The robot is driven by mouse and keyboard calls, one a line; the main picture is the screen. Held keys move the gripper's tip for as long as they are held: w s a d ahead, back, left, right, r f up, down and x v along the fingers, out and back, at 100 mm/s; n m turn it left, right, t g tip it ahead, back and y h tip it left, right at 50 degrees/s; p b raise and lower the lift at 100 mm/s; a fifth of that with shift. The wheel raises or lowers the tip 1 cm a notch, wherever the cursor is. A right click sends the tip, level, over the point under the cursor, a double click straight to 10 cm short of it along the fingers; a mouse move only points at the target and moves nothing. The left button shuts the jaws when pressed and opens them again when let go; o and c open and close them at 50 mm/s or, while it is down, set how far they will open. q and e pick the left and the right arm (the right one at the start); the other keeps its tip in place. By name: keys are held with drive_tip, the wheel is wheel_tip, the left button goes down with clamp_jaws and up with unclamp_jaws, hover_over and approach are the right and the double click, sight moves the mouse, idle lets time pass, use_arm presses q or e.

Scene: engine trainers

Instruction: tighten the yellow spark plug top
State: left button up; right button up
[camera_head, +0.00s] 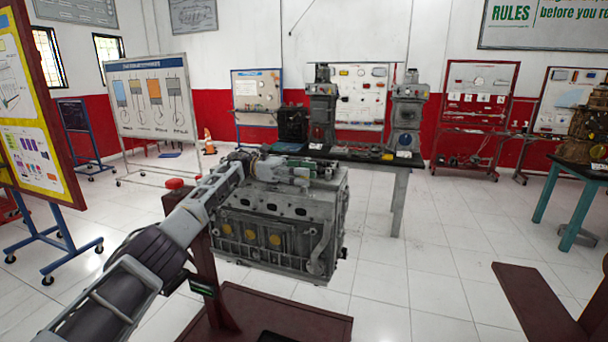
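A grey engine block (290,258) is held on a dark red stand (275,312) in the middle of the view. I cannot make out a yellow spark plug top; the top of the block is partly hidden by my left arm and gripper. My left gripper (307,173) lies over the top of the block, pointing right. Its fingers blend with the grey parts there, so I cannot tell if they are open or touching anything. My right gripper is not in view.
A dark table (372,158) with engine parts stands behind the block. A board with coloured engine diagrams (152,98) stands at the left rear. A teal-legged table (573,205) is at the right. A dark red frame (540,305) is at lower right. The tiled floor between is clear.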

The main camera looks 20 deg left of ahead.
use_arm(q)
drive_tip(key=shift+r, duration=4.95)
